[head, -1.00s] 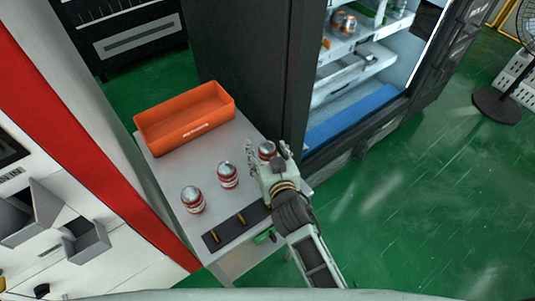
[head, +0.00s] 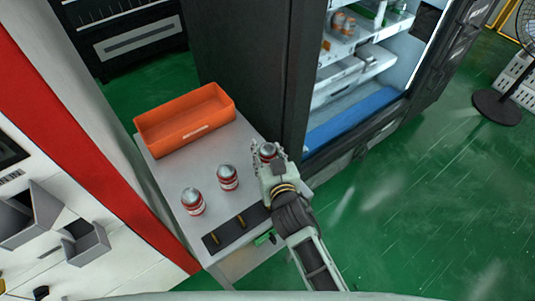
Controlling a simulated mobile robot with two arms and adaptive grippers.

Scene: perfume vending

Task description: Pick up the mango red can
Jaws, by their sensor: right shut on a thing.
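Three red and silver cans are at the grey table (head: 222,145). The left can (head: 193,201) and the middle can (head: 228,177) stand upright and apart from each other on the tabletop. The right can (head: 268,150) is in my right gripper (head: 266,153), which is shut on it. The gripper hides most of that can, so I see mainly its silver top. I cannot read the labels, so I cannot tell which can is the mango one. My left gripper is not in view.
An orange bin (head: 186,120) sits on the far part of the table. A dark strip (head: 235,231) with small brass-coloured pieces lies along the front edge. An open dark cabinet with lit shelves (head: 358,75) stands behind on the right. Green floor (head: 430,200) is free to the right.

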